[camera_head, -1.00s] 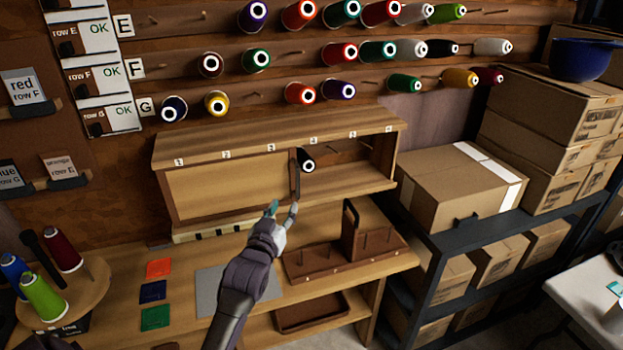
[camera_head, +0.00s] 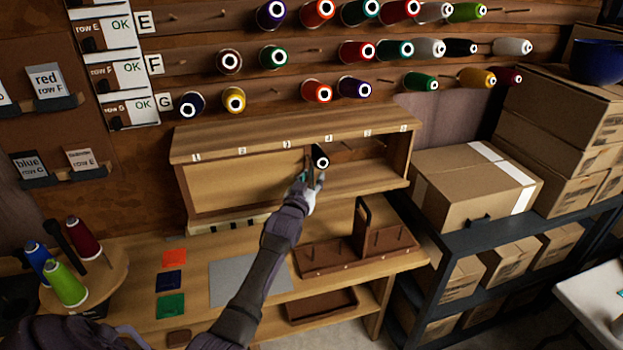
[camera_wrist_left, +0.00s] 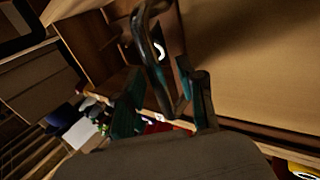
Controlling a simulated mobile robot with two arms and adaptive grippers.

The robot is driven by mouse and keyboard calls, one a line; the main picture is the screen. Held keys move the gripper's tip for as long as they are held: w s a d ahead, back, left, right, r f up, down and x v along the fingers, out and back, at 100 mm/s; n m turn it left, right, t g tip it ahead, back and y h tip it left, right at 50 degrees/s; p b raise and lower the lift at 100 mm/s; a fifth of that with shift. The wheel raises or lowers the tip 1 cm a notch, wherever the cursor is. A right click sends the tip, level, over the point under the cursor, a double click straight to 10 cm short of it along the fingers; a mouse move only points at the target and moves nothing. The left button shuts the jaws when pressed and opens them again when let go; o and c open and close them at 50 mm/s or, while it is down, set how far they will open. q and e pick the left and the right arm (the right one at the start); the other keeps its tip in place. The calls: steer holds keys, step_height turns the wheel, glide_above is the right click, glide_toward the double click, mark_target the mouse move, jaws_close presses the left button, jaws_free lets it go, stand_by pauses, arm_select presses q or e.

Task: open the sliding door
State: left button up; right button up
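The wooden shelf cabinet (camera_head: 297,142) hangs above the bench. Its plain tan sliding door (camera_head: 245,181) covers the left part, and the right part stands uncovered. A dark upright handle (camera_wrist_left: 152,45) is at the door's right edge. My left gripper (camera_head: 307,181) is at this handle, partly covering it in the head view. In the left wrist view its teal fingers (camera_wrist_left: 165,108) are apart, with the lower part of the handle between them. I cannot tell whether they touch it. A black spool (camera_head: 320,158) shows just right of the handle. My right gripper is not seen.
Thread spools on pegs (camera_head: 353,88) line the wall above. A brown peg rack (camera_head: 345,255) and a grey mat (camera_head: 235,283) lie on the bench below. A spool stand (camera_head: 105,280) is at left. Cardboard boxes (camera_head: 465,190) on a dark shelf stand at right.

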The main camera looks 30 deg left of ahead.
arm_select(q)
jaws_close()
